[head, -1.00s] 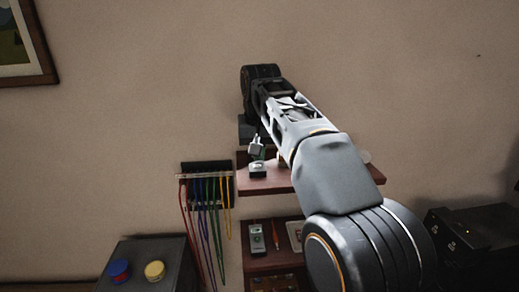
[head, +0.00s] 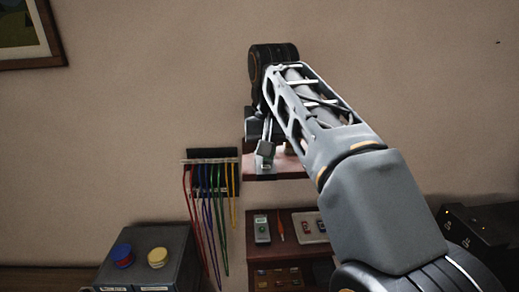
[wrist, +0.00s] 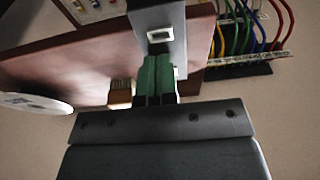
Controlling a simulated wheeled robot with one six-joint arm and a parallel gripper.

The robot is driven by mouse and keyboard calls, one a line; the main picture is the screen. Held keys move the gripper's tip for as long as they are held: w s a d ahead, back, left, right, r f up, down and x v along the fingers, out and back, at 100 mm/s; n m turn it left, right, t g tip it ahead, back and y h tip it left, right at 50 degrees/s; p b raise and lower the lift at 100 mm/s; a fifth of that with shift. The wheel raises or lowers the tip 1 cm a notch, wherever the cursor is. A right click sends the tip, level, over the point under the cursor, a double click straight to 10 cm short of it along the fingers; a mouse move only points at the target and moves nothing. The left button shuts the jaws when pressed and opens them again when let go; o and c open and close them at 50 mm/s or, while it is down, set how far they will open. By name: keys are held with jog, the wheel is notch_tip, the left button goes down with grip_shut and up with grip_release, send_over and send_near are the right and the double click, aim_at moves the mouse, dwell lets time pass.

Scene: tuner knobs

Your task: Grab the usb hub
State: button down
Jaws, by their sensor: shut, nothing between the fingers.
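A grey box with a light-rimmed port, which looks like the usb hub (wrist: 158,18), is at the top middle of the wrist view. It lies right beyond the fingertips of my gripper (wrist: 158,62). The two green fingers are together with nothing between them. Their tips overlap the lower edge of the box in the picture; I cannot tell whether they touch it. In the head view my gripper (head: 265,150) hangs at the left end of the upper shelf (head: 275,171), and I cannot make out the hub there.
A small brown block (wrist: 121,93) and a white disc (wrist: 35,103) are on the upper shelf in the wrist view. Coloured cables (head: 210,200) hang from a rack left of the shelf. A lower shelf (head: 280,262) holds small devices.

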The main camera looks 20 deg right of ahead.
jog(key=shift+s+f+g, duration=0.2)
jog(key=shift+f+g, duration=0.1)
jog(key=shift+f, duration=0.45)
jog(key=shift+s+a+r+p, duration=0.1)
jog(key=shift+r+p, duration=0.75)
jog(key=shift+s+a+r, duration=0.1)
jog(key=shift+s, duration=0.1)
jog(key=shift+w, duration=0.1)
